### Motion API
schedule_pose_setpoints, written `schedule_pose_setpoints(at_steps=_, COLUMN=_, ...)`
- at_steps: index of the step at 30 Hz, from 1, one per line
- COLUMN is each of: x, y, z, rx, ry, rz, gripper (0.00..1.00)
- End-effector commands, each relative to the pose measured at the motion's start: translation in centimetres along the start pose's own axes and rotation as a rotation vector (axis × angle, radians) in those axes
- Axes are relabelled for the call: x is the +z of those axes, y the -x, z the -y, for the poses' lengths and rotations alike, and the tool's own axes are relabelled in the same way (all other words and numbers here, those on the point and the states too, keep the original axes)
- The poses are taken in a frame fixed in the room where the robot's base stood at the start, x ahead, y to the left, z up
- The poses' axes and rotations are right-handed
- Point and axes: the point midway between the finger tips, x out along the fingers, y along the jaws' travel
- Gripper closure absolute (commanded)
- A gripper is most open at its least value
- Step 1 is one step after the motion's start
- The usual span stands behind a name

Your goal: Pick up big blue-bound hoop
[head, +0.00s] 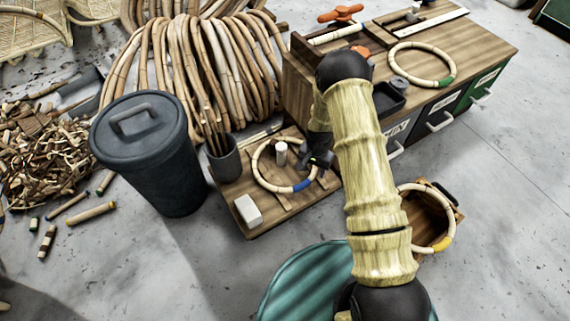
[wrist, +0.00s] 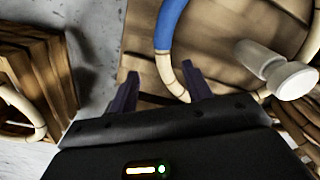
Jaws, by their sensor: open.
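The blue-bound hoop (head: 259,178), a pale cane ring with a blue wrapped section, lies flat on a low wooden board (head: 262,225) in the head view. My gripper (head: 322,160) is low at the hoop's right side, partly hidden by my arm. In the wrist view the hoop (wrist: 163,65) shows its blue binding at the top. Its cane runs down between the two open fingers of my gripper (wrist: 160,88). The jaws are not closed on it. A white peg (head: 281,153) stands inside the hoop; it also shows in the wrist view (wrist: 272,70).
A white block (head: 248,211) and a cup of canes (head: 224,160) share the board. A lidded bin (head: 150,150) stands left. A green-bound hoop (head: 442,60) lies on the cabinet (head: 480,45). A yellow-bound hoop (head: 449,229) rests at a wooden crate (head: 425,215) on the right.

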Motion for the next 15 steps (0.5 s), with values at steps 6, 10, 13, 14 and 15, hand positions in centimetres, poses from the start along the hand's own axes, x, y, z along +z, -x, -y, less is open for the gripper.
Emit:
schedule_pose_setpoints(at_steps=6, x=0.0, y=-2.9, z=0.5, rx=0.001, ry=0.001, rz=0.001, gripper=0.5)
schedule_pose_setpoints(at_steps=10, x=0.1, y=-4.4, z=0.5, rx=0.001, ry=0.0, rz=0.002, gripper=0.5)
schedule_pose_setpoints(at_steps=13, x=0.0, y=-4.9, z=0.6, rx=0.001, ry=0.0, rz=0.001, gripper=0.5)
schedule_pose_setpoints(at_steps=14, x=0.0, y=-4.9, z=0.6, rx=0.0, ry=0.0, rz=0.001, gripper=0.5)
schedule_pose_setpoints(at_steps=15, x=0.0, y=-4.9, z=0.6, rx=0.0, ry=0.0, rz=0.0, gripper=0.5)
